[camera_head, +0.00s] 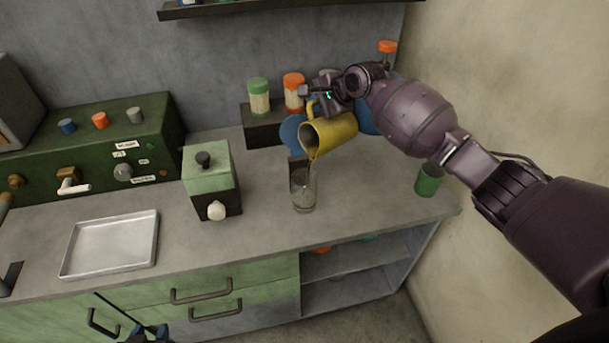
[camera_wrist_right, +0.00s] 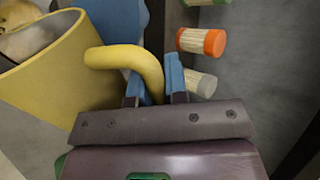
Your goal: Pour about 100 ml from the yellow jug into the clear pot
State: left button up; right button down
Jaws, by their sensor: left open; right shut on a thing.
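The yellow jug (camera_head: 338,131) is held above the counter, tipped with its mouth toward the lower left. It also shows in the right wrist view (camera_wrist_right: 62,68), with something pale and brownish inside its mouth. My right gripper (camera_wrist_right: 152,90) is shut on the jug's handle; it also shows in the head view (camera_head: 312,97). The clear pot (camera_head: 304,192) stands upright on the counter just below the jug's lip. A thin brownish streak seems to run from the lip toward it; the level inside is hard to tell. My left gripper (camera_head: 149,331) is open and empty, low before the drawers.
A green box with a black knob (camera_head: 209,180) stands left of the pot, and a metal tray (camera_head: 112,244) lies farther left. Jars (camera_head: 259,97) stand on a dark rack behind. A green cup (camera_head: 428,180) is near the right wall. The counter in front of the pot is clear.

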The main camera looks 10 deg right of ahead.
pick_arm(q)
jog(key=shift+r, duration=0.15)
pick_arm(e)
jog(key=shift+w+a+r, duration=0.1)
jog(key=shift+w, duration=0.1)
pick_arm(q)
jog(key=shift+s+r+p, duration=0.1)
jog(key=shift+r+p, duration=0.05)
jog(key=shift+p, duration=0.35)
pick_arm(e)
jog(key=shift+a, duration=0.1)
pick_arm(q)
jog(key=shift+s+r+p, duration=0.35)
jog(key=shift+r+p, duration=0.1)
jog(key=shift+p, duration=0.5)
pick_arm(e)
jog(key=shift+s+a+f+n+h, duration=0.1)
jog(key=shift+a+f+n+h, duration=0.1)
jog(key=shift+a+n+h, duration=0.1)
jog(key=shift+a+t, duration=0.1)
jog(key=shift+t, duration=0.2)
